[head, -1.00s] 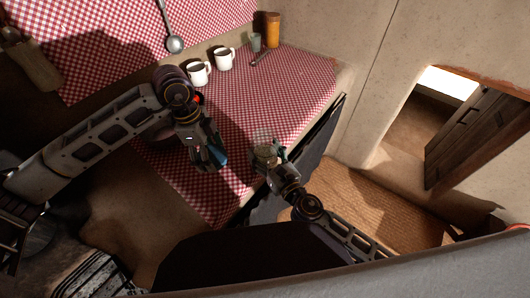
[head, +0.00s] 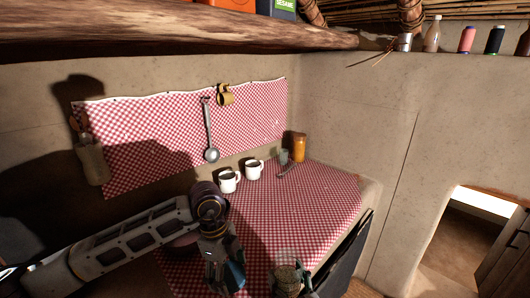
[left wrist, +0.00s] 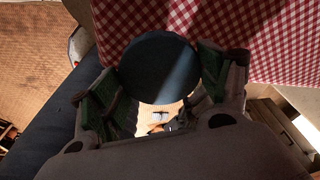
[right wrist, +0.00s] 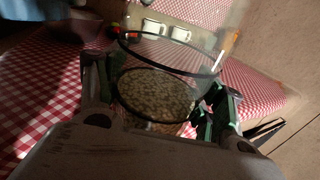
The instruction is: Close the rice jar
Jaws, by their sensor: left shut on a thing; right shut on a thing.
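My left gripper (head: 222,272) is shut on a dark blue round lid (head: 236,276), held tilted above the checked cloth. In the left wrist view the lid (left wrist: 160,68) sits between both fingers. My right gripper (head: 292,286) is shut on the clear glass rice jar (head: 286,274), to the right of the lid. In the right wrist view the jar (right wrist: 155,95) stands between the fingers with its top open and pale grains inside. Lid and jar are apart. The jar's base is hidden, so I cannot tell whether it touches the counter.
The counter has a red checked cloth (head: 300,200). Two white mugs (head: 229,181), a greenish cup (head: 283,157) and an orange jar (head: 299,148) stand at its back. A ladle (head: 210,140) hangs on the wall. A wooden shelf (head: 170,35) runs overhead.

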